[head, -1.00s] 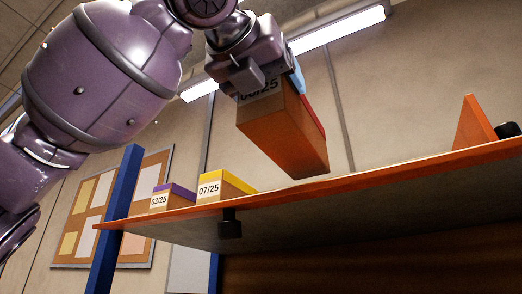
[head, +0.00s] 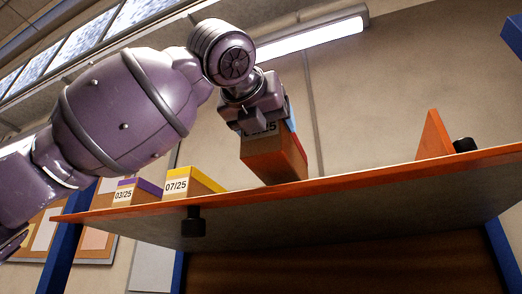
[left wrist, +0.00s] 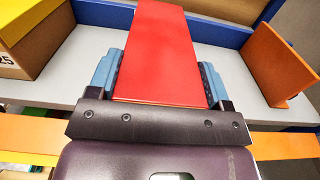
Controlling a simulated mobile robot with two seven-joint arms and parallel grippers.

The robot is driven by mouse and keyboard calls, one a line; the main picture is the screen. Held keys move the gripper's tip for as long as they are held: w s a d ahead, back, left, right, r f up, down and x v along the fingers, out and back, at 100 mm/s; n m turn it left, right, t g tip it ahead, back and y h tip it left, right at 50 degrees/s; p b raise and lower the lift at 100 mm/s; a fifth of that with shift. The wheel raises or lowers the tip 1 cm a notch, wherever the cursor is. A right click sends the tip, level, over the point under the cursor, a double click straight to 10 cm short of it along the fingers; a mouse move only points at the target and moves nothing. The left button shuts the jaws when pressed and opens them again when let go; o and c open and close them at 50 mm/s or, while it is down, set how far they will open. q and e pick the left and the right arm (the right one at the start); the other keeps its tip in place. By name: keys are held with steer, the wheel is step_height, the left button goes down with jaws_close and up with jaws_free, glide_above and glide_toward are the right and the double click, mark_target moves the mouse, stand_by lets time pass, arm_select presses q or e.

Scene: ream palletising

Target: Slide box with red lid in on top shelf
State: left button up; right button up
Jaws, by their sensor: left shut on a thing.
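The box with the red lid (left wrist: 157,55) fills the middle of the left wrist view. In the head view its brown cardboard front (head: 274,158) shows, with a label partly hidden by the fingers. My left gripper (head: 262,118) is shut on this box, and its blue-padded fingers lie along both sides of it in the left wrist view (left wrist: 158,84). The box is at the front edge of the top shelf (head: 330,186); in the head view its lower end is close to the orange edge. I cannot tell whether it touches the shelf. My right gripper is not in view.
A yellow-lidded box labelled 07/25 (head: 188,184) and a purple-lidded box labelled 03/25 (head: 130,192) stand on the shelf to the left. An orange upright divider (head: 434,136) stands to the right, with a black object (head: 465,145) beside it. Shelf surface between the yellow-lidded box and divider is otherwise clear.

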arm_select(q)
glide_above(279, 178)
steer(key=shift+w, duration=0.2)
steer(key=shift+f+b, duration=0.45)
steer(key=shift+f, duration=0.5)
steer(key=o, duration=1.1)
steer(key=shift+s, duration=0.1)
